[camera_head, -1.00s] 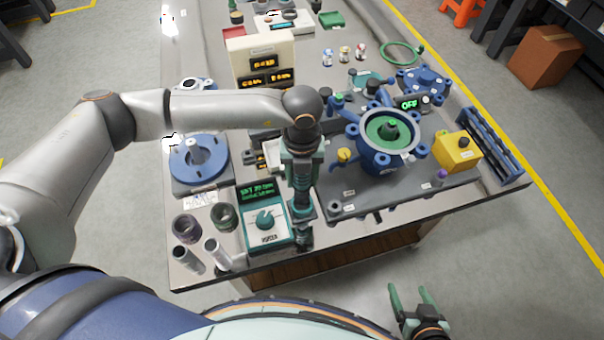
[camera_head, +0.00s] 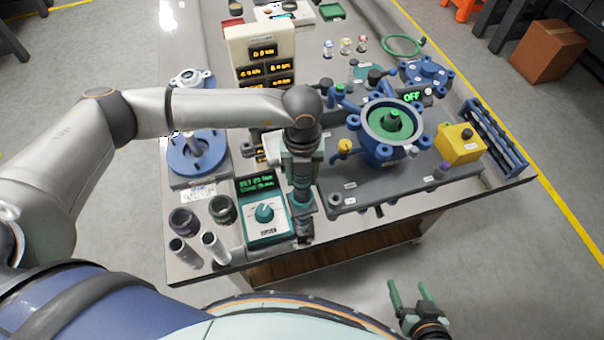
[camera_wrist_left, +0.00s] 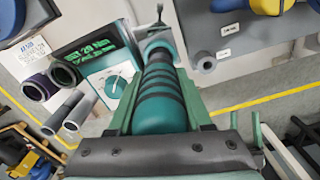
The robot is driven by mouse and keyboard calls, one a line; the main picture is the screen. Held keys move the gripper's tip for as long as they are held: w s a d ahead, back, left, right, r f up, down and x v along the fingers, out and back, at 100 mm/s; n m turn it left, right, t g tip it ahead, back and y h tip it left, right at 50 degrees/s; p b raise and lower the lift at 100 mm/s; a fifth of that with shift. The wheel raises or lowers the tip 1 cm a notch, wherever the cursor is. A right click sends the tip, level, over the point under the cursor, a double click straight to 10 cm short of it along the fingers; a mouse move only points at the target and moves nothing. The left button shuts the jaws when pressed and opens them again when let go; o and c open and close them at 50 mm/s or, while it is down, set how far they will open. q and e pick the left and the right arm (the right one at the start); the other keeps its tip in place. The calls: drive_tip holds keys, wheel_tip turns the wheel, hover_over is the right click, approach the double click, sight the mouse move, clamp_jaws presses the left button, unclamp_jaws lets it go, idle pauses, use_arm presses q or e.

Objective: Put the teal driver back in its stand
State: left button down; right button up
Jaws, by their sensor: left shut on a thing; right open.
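My left gripper (camera_head: 304,205) is shut on the teal driver, at the front of the bench just right of the teal-and-white tester. In the left wrist view the driver (camera_wrist_left: 165,105) shows as a teal handle with dark bands between the fingers. In the head view my gripper hides most of the driver. My right gripper (camera_head: 412,292) is open and empty, in front of the bench.
The tester (camera_head: 263,213) has a lit green display. Several open tubes (camera_head: 213,245) stand to its left. A blue flange fixture (camera_head: 388,128) sits on a grey plate to the right, by a yellow box (camera_head: 460,143). A blue round base (camera_head: 197,155) is at left.

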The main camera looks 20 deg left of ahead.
use_arm(q)
drive_tip(key=shift+f+b, duration=0.4)
drive_tip(key=shift+f, duration=0.1)
drive_tip(key=shift+f+b, duration=0.75)
drive_tip(key=shift+b, duration=0.05)
idle(1.4)
drive_tip(key=shift+c, duration=1.2)
unclamp_jaws()
drive_tip(key=shift+f, duration=0.1)
wheel_tip(320, 180, up, 9)
drive_tip(key=p, duration=0.6)
